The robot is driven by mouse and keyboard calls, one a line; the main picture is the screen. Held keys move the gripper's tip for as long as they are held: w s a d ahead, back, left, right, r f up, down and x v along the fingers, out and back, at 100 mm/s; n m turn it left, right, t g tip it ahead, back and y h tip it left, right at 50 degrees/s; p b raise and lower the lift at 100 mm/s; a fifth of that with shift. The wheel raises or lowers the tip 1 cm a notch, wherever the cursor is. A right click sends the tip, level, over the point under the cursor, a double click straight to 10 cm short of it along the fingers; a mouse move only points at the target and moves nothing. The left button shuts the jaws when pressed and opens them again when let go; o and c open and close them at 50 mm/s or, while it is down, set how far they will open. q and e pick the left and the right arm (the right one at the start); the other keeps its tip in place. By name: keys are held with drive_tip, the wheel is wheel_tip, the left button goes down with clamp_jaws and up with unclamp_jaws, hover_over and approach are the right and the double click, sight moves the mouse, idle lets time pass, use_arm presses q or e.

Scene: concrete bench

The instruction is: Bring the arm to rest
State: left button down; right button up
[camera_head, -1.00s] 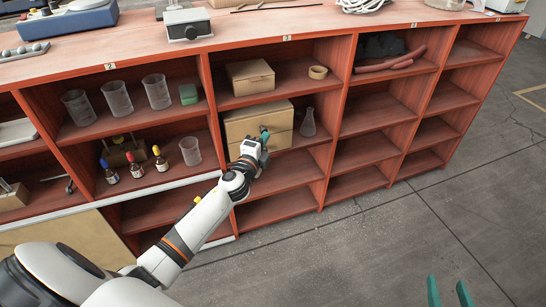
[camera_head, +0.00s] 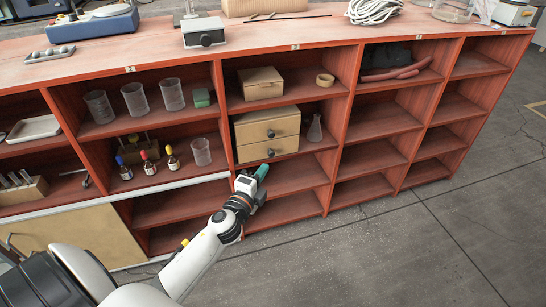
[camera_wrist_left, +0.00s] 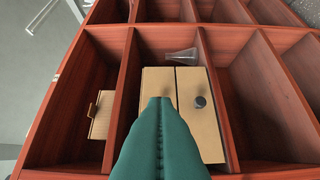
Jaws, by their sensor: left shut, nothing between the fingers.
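My left arm comes in from the lower left in the head view. Its gripper (camera_head: 260,172) has teal fingers, shut and empty, in front of the shelf unit just below the cardboard drawer box (camera_head: 267,132). In the left wrist view the shut teal fingers (camera_wrist_left: 160,105) point at the shelf, and the drawer box (camera_wrist_left: 205,130) with its dark round knobs lies beyond them. The two drawers look closed. I cannot tell the exact gap between fingers and box. My right gripper is out of view.
The red wooden shelf unit (camera_head: 337,185) has several compartments. A conical flask (camera_head: 315,128) stands right of the drawer box, and a smaller box (camera_head: 260,83) sits above. Beakers (camera_head: 135,99) and dropper bottles (camera_head: 149,162) stand left. Open floor (camera_head: 400,250) lies in front.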

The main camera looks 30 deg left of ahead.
use_arm(q)
drive_tip(key=shift+s, duration=0.2)
